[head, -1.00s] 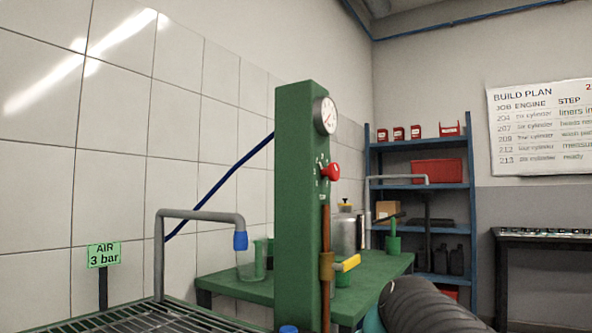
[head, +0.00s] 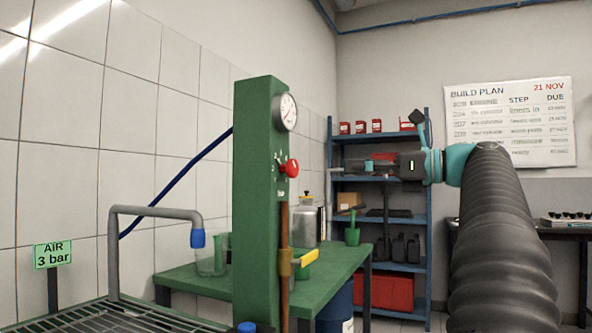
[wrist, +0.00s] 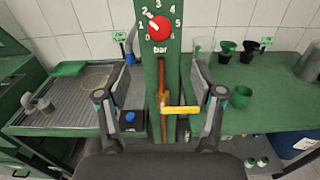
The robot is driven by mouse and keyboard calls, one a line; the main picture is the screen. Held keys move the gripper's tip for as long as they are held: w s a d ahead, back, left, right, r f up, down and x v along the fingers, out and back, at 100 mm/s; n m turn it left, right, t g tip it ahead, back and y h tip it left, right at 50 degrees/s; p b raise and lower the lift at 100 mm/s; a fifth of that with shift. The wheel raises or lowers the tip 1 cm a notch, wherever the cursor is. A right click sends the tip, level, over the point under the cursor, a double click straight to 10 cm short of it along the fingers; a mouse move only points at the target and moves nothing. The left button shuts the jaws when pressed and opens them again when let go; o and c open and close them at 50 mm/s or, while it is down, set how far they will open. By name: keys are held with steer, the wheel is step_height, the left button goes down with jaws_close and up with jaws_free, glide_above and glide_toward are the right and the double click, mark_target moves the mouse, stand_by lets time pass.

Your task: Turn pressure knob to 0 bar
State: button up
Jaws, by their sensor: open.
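The red pressure knob (head: 290,168) sits on the side face of the green column (head: 257,215), below a round white gauge (head: 288,112).
A yellow lever (wrist: 182,111) on a copper pipe (wrist: 165,85) sticks out below the knob. A green bench (head: 330,266) with containers stands behind the column. A grated tray (head: 130,315) and a bent grey pipe (head: 150,211) are at left. A blue shelf (head: 428,230) stands behind.

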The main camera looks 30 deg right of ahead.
mark_target(295, 169)
steer(key=b+x, duration=0.1)
steer(key=x, duration=1.2)
steer(key=shift+w+a, duration=0.1)
steer(key=shift+a, duration=0.05)
steer(key=c, duration=1.1)
